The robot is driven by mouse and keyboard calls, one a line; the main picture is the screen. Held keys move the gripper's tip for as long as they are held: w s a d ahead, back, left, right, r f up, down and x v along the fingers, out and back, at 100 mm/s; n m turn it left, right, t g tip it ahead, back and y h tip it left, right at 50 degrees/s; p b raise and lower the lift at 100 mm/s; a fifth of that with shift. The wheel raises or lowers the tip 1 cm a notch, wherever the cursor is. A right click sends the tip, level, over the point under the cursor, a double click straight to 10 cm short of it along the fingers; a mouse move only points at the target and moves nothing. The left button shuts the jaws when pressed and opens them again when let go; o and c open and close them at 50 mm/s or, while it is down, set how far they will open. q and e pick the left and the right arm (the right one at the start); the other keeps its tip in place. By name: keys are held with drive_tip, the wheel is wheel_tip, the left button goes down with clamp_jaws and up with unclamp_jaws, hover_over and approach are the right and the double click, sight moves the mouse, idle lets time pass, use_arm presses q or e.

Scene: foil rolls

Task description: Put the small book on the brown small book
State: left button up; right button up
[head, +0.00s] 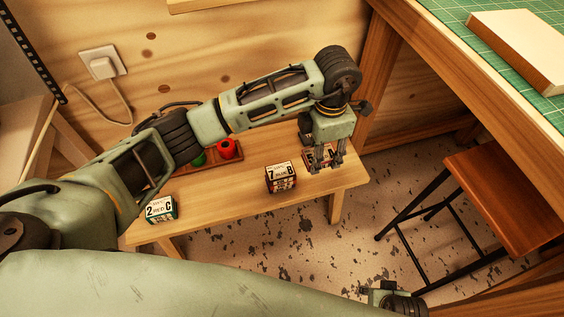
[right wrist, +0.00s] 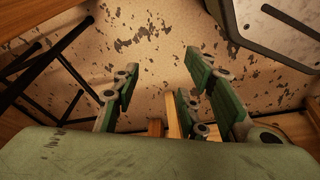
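My left gripper (head: 326,163) points down over the right end of the low wooden bench. Its fingers stand apart at a small reddish-brown book-like block (head: 319,151), which they partly hide; I cannot tell whether they grip it. A small block-shaped book with a white label "7 B" and brown sides (head: 280,178) stands on the bench just left of that gripper. Another with a white label "2 C" and teal sides (head: 161,210) stands at the front left. My right gripper (right wrist: 165,85) is open and empty above the floor; in the head view it shows at the bottom (head: 385,292).
A brown tray (head: 215,163) with a red roll (head: 229,148) and a green one lies at the bench's back, partly behind my left arm. A wooden stool (head: 505,195) and a workbench with a green mat (head: 452,12) stand right. Bare bench lies between the labelled blocks.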

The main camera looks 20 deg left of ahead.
use_arm(q)
hover_over(280, 171)
drive_tip(key=f, duration=0.6)
drive_tip(key=shift+d, duration=0.2)
drive_tip(key=shift+a+f, duration=0.1)
drive_tip(key=shift+a, duration=0.05)
wheel_tip(280, 171, down, 4)
drive_tip(key=shift+r+b, duration=0.1)
drive_tip(key=shift+b, duration=0.5)
use_arm(e)
drive_tip(key=r, duration=0.2)
drive_tip(key=w+r, duration=0.1)
drive_tip(key=r, duration=0.1)
drive_tip(key=shift+r, duration=0.1)
use_arm(q)
drive_tip(key=shift+f, duration=0.2)
drive_tip(key=o, duration=1.2)
use_arm(e)
drive_tip(key=shift+r, duration=0.3)
use_arm(q)
drive_tip(key=shift+r, duration=0.15)
